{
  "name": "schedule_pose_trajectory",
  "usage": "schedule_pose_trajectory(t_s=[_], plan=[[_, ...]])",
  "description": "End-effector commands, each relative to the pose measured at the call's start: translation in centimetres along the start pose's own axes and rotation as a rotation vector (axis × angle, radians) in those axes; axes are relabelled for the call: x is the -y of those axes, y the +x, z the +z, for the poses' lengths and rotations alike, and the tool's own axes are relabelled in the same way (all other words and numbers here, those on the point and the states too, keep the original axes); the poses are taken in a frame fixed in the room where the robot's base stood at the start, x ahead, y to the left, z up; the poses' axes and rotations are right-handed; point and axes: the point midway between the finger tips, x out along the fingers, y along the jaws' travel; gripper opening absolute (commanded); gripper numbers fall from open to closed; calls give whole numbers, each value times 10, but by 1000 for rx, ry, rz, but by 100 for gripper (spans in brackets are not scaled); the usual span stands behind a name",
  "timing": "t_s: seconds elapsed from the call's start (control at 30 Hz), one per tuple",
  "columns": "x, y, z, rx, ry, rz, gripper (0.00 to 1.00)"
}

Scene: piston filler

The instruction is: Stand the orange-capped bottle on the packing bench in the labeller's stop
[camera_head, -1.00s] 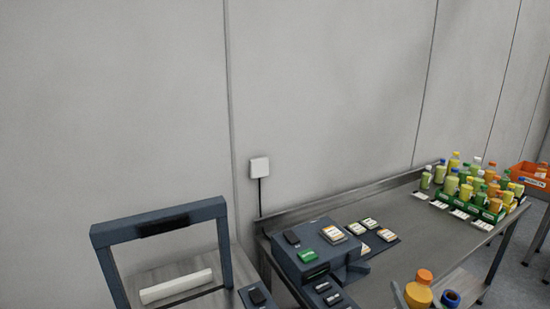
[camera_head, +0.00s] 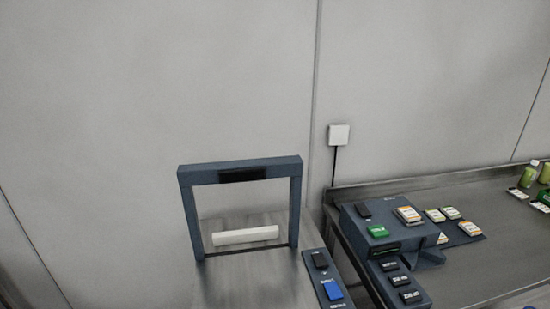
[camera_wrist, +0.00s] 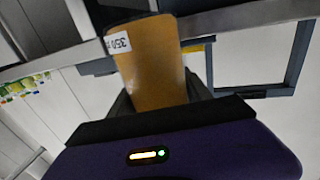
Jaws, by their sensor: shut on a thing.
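My gripper (camera_wrist: 160,93) is shut on an orange bottle (camera_wrist: 152,58) in the wrist view. The bottle has a white label reading 350 near its far end; its cap cannot be made out there. The bottle and gripper are out of the head view. A dark blue gantry frame (camera_head: 240,170) stands over a steel surface, with a white roller-like bar (camera_head: 245,235) beneath it. To its right is a blue-grey machine (camera_head: 385,225) with a green button and a small tray. I cannot tell which holds the labeller's stop.
The steel bench (camera_head: 490,260) at right carries label cards (camera_head: 442,214) near the machine and green bottles (camera_head: 530,172) at the far right edge. A control panel with a blue button (camera_head: 332,290) sits beside the gantry. A white wall box (camera_head: 338,134) hangs behind.

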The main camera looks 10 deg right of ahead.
Motion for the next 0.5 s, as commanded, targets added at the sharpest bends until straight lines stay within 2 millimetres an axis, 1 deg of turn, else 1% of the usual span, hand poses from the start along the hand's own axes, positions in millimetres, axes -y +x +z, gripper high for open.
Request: schedule_pose_trajectory(t_s=[0.03, 0.2, 0.3, 0.5], plan=[[14, -8, 12, 1, -3, -27, 0], [42, -31, 38, 0, -3, -86, 0], [53, -42, 49, 0, -3, -117, 0], [65, -56, 60, -2, -1, -160, 0]])
